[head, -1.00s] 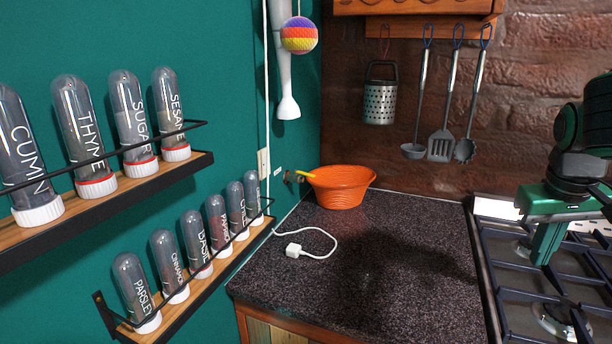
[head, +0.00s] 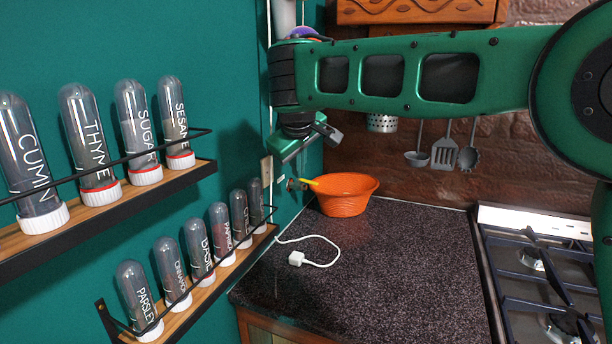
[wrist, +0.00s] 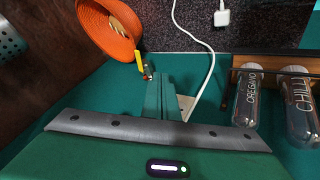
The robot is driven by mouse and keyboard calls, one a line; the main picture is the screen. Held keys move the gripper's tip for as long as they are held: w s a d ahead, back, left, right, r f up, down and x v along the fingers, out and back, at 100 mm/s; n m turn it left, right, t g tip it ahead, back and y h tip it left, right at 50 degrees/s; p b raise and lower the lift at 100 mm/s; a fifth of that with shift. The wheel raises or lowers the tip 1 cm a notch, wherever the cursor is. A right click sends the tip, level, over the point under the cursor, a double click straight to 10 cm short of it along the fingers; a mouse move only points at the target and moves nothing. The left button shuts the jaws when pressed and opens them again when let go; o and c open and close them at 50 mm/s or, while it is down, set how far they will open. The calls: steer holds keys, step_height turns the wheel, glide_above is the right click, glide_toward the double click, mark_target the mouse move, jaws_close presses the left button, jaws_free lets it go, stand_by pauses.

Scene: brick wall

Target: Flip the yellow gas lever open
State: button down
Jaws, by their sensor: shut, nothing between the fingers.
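The yellow gas lever (head: 303,181) sits on a small pipe fitting on the teal wall, just left of the orange bowl. In the wrist view the yellow lever (wrist: 139,61) points toward the bowl, with its pivot end near my fingertips. My gripper (head: 285,160) is above the fitting, close to the wall, and angled down and left. In the wrist view its fingers (wrist: 160,78) are together and empty, just beside the lever's pivot end. I cannot tell whether they touch the fitting.
An orange bowl (head: 344,194) stands on the dark counter (head: 375,255) beside the lever. A white cable with a plug (head: 296,258) lies in front. Spice shelves (head: 196,276) line the left wall. A stove (head: 535,262) is at right, and utensils (head: 444,150) hang behind my arm.

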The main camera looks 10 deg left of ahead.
mark_target(307, 181)
steer(key=w+f, duration=0.7)
steer(key=w, duration=0.2)
steer(key=shift+d, duration=0.45)
steer(key=shift+f, duration=0.1)
